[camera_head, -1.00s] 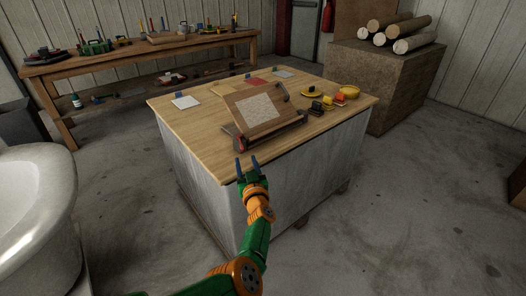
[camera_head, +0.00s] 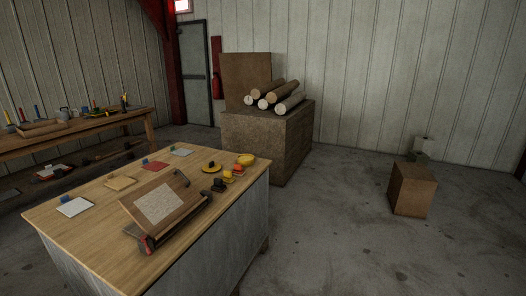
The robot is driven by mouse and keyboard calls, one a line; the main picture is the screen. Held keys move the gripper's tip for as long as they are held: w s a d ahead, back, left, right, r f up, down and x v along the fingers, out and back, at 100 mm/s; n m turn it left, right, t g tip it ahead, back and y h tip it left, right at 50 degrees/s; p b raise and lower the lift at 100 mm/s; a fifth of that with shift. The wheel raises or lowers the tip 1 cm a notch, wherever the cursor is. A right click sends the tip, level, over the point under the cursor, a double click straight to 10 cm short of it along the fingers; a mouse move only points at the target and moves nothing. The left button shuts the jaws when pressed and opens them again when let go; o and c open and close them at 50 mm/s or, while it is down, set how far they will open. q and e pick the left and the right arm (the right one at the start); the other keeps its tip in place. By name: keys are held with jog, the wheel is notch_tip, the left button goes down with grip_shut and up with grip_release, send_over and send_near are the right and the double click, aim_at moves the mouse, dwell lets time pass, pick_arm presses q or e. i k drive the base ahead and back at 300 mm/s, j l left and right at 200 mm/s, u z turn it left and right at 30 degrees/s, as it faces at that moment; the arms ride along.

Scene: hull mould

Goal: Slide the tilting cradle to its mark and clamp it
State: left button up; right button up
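The tilting cradle (camera_head: 178,186) is a brown board with a pale speckled panel (camera_head: 160,203), sitting tilted on a dark base on the wooden-topped table. A red part (camera_head: 147,243) shows at the base's near end; I cannot tell if it is a clamp or how it is set. Flat squares lie behind the cradle: a white one (camera_head: 75,206), a tan one (camera_head: 120,183), a red one (camera_head: 156,166) and another white one (camera_head: 181,153). I cannot tell which is the cradle's mark. Neither of my grippers is in view.
Yellow, orange and black small items (camera_head: 227,177) and a yellow bowl (camera_head: 245,159) stand at the table's right end. A workbench (camera_head: 100,143) with tools is at left. A large brown block (camera_head: 268,145) carries logs. A brown box (camera_head: 412,190) stands on open floor at right.

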aim_at(157, 206)
jog(key=i+l+u, duration=0.35)
jog(key=i+l, duration=0.3)
jog(key=i, duration=0.15)
jog(key=i+l+u, duration=0.3)
jog(key=i+l, duration=0.4)
jog(key=l, duration=0.15)
